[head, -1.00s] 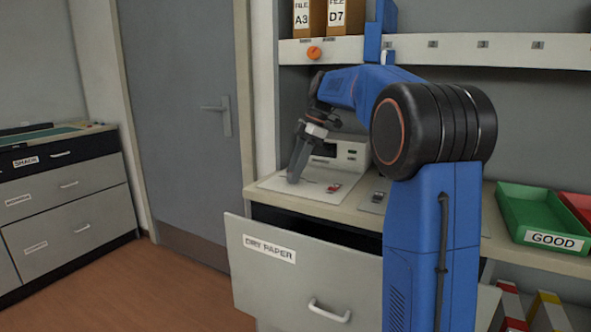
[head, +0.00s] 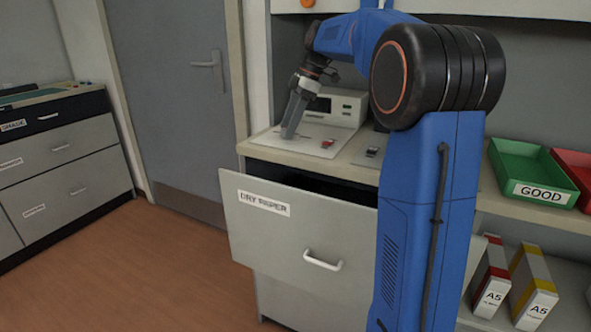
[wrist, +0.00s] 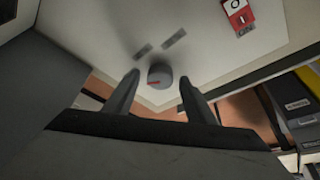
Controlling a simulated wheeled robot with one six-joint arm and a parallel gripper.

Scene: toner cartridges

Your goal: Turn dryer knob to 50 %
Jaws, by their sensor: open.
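The dryer knob (wrist: 159,77) is a round grey knob with a red pointer mark, seen in the wrist view on a pale panel. The mark points roughly to the left in that view. My gripper (wrist: 158,84) is open, with one finger on each side of the knob and gaps between. In the head view my gripper (head: 288,132) points down at the left part of the white panel (head: 310,149) and hides the knob. A red rocker switch (wrist: 238,13) sits on the same panel; it also shows in the head view (head: 327,144).
A pale device with a display (head: 338,104) stands behind the panel. Below, the DRY PAPER drawer (head: 290,235) stands open. A second, dark switch (head: 372,152) lies to the right, and a green GOOD tray (head: 533,170) is farther right.

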